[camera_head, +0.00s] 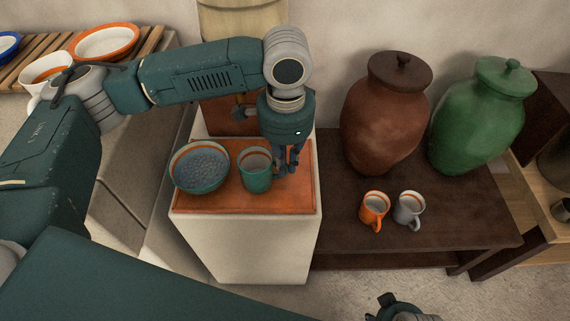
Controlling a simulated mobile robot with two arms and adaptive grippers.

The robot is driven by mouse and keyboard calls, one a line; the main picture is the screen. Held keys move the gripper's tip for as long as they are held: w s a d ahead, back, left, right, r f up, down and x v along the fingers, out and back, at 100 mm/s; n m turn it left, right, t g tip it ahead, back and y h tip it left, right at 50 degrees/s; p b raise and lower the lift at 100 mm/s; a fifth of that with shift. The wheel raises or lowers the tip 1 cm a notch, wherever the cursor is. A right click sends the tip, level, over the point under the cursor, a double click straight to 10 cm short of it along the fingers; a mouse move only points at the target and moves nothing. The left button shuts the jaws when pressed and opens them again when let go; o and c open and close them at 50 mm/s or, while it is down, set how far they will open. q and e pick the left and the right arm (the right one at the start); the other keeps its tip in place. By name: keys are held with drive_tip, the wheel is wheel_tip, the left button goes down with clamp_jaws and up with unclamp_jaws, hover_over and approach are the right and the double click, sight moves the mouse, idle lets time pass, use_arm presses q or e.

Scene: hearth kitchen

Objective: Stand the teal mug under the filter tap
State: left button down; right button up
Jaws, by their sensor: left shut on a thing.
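The teal mug (257,180) is upright on the terracotta-coloured top (215,205) of a pale pedestal. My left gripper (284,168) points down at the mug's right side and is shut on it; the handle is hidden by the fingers. The filter tap (243,112) projects from the front of the filter (218,118) behind the mug. The mug is in front of the tap and slightly to its right. My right gripper (390,304) shows only partly at the bottom edge, far from the mug, and its fingers are unclear.
A teal bowl (200,184) with bluish contents stands close left of the mug. On the dark low table (450,220) are an orange mug (372,210), a grey mug (406,211), a brown jar (385,120) and a green jar (478,125). The pedestal's front strip is clear.

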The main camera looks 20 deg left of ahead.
use_arm(q)
drive_tip(key=shift+f, duration=0.1)
drive_tip(key=shift+f, duration=0.1)
drive_tip(key=c, duration=1.8)
unclamp_jaws()
